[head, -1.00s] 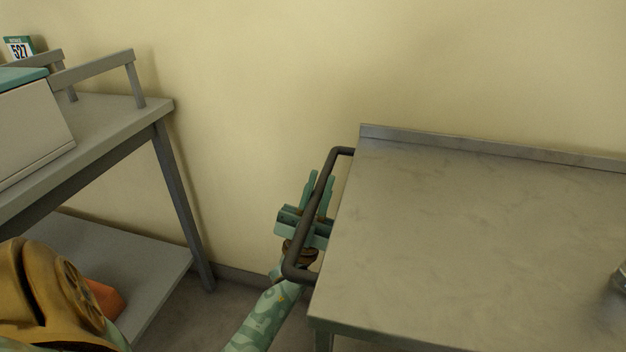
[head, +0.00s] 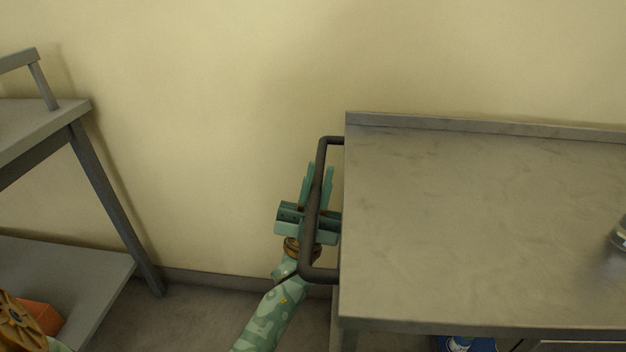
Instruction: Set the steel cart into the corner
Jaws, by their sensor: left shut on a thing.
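The steel cart (head: 470,220) fills the right half of the head view, with its raised back edge close to the cream wall. A dark push handle (head: 313,220) sticks out from its left side. My left gripper (head: 318,180) is shut on this handle, with its green fingers on either side of the bar. My right gripper is not in view. The right end of the cart is cut off by the frame.
A grey shelf unit (head: 70,120) stands at the left, with an orange thing (head: 38,314) on its lower shelf. Bare floor (head: 205,315) lies between it and the cart. A clear vessel (head: 620,236) is on the cart's top at the right edge. A blue item (head: 466,344) shows below the top.

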